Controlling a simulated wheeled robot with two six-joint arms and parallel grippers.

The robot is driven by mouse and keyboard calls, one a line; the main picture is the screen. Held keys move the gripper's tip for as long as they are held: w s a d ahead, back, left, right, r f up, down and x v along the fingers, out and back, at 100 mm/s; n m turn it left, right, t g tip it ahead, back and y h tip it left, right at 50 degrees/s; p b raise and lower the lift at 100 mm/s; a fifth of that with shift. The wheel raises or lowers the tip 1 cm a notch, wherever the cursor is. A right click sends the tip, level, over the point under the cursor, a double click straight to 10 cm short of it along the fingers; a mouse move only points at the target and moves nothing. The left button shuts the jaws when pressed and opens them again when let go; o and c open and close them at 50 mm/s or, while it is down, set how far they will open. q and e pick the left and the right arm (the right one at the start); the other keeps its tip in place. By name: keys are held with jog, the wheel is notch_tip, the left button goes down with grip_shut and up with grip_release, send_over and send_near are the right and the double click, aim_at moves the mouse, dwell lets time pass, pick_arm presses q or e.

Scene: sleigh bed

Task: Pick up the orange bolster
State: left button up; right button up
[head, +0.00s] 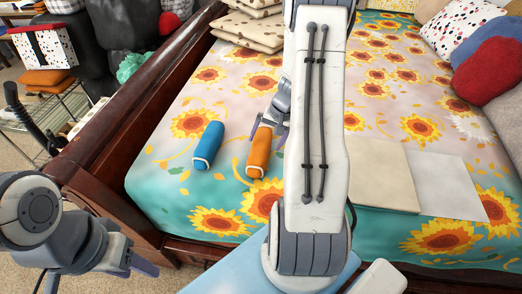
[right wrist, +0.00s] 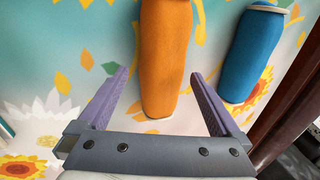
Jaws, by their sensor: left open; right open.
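The orange bolster (head: 259,152) lies on the sunflower bedspread, just left of my right arm in the head view. In the right wrist view the orange bolster (right wrist: 165,55) shows between the two purple fingers of my right gripper (right wrist: 158,75), with a gap on each side. The right gripper is open and empty. In the head view this gripper (head: 274,124) is at the bolster's far part, partly hidden by my arm. My left gripper (head: 142,266) is open and empty at the lower left, off the bed and away from the bolster.
A blue bolster (head: 207,146) lies left of the orange one, and it also shows in the right wrist view (right wrist: 256,52). The dark wooden bed rail (head: 130,120) runs along the left. Flat cream sheets (head: 385,176) lie to the right. Pillows (head: 487,68) lie at the far right.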

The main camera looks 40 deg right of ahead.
aim_at(263, 144)
jog(key=x, duration=0.4)
jog(key=shift+w+f, duration=0.1)
jog(key=shift+f, duration=0.05)
jog(key=c, duration=1.5)
